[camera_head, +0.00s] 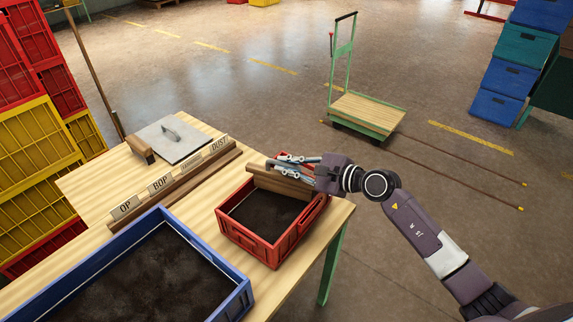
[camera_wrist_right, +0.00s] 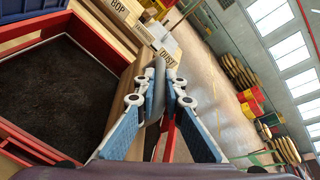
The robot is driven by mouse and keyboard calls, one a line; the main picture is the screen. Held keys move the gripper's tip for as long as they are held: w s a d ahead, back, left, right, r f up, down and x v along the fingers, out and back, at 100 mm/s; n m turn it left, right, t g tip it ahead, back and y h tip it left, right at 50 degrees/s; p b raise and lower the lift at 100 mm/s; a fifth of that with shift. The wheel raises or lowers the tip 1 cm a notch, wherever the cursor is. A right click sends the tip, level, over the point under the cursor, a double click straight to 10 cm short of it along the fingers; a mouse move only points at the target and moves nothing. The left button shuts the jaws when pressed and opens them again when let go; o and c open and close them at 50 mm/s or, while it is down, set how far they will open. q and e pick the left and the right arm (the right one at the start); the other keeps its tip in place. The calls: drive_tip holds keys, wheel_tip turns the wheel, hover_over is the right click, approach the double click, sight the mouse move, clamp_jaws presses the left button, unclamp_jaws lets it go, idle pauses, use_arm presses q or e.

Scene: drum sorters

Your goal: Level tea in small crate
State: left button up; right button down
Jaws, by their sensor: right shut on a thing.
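The small red crate (camera_head: 250,246) stands near the right end of the wooden table, filled with dark tea (camera_head: 265,215). The tea also shows in the right wrist view (camera_wrist_right: 50,90). My right gripper (camera_head: 283,167) is over the crate's far side, shut on the handle of a wooden levelling board (camera_head: 280,186). The board lies along the far inner side of the crate, over the tea. In the right wrist view a greyish handle (camera_wrist_right: 155,95) sits between the fingertips. The board's lower edge is too unclear to tell if it touches the tea. My left gripper is not in view.
A large blue crate (camera_head: 236,303) of dark tea stands at the front left. Labelled blocks (camera_head: 160,184) sit on a wooden rack behind it, with a grey metal plate with a handle (camera_head: 172,138) farther back. A green cart (camera_head: 366,112) stands on open floor.

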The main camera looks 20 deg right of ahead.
wheel_tip(320, 180, down, 2)
drive_tip(key=shift+f+b, duration=0.15)
drive_tip(key=shift+b, duration=0.6)
drive_tip(key=s+a+p, duration=0.9)
drive_tip(key=a+p, duration=0.3)
drive_tip(key=a, duration=0.2)
wheel_tip(320, 180, up, 6)
drive_tip(key=w+d+p, duration=0.1)
drive_tip(key=d+p, duration=0.1)
drive_tip(key=p, duration=0.3)
